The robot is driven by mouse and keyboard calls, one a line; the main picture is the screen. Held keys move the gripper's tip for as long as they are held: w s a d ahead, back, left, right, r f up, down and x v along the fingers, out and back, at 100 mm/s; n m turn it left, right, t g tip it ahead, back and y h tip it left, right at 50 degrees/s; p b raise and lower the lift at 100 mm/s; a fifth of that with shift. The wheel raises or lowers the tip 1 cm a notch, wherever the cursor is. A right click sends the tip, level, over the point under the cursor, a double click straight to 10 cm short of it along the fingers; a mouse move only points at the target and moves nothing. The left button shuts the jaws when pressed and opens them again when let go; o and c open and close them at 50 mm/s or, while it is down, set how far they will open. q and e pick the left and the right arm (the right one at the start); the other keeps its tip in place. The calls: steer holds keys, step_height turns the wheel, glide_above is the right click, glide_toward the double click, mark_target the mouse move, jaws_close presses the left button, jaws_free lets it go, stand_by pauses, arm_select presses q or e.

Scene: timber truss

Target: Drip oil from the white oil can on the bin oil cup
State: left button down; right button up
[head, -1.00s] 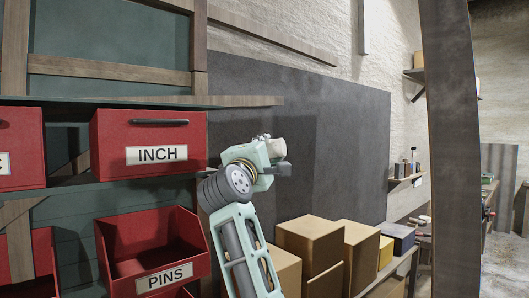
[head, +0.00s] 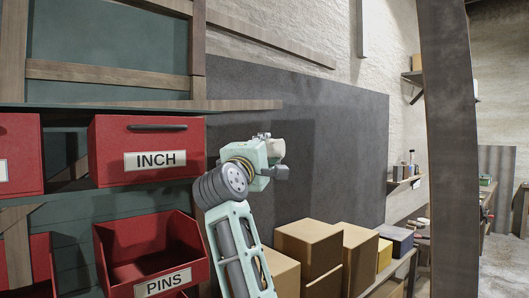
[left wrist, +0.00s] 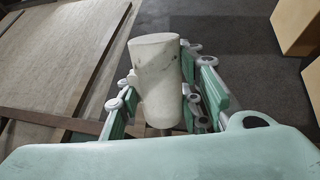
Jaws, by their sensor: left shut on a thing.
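My left gripper (head: 270,162) is raised beside the shelf bins, in front of the dark wall panel. It is shut on a pale, cylindrical thing, which I take for the white oil can (head: 277,148). In the left wrist view the can (left wrist: 155,70) is whitish with grey marks and sits between the green fingers of the gripper (left wrist: 165,100). Its spout cannot be made out. A red bin marked INCH (head: 110,155) is on the shelf left of the gripper. A red bin marked PINS (head: 195,262) is below it. I cannot make out an oil cup. My right gripper is not in view.
A wooden shelf board (head: 240,104) juts out above the INCH bin, close to the gripper. Cardboard boxes (head: 308,240) stand on a bench at lower right. A dark upright post (head: 452,170) stands farther right. The space before the dark panel (head: 345,150) is open.

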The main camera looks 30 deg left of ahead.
arm_select(q)
step_height(320, 180, up, 2)
steer(key=shift+s+r+p, duration=0.1)
steer(key=shift+r+p, duration=0.1)
steer(key=shift+p, duration=0.3)
steer(key=shift+r, duration=0.3)
step_height(320, 180, up, 2)
steer(key=shift+r, duration=0.65)
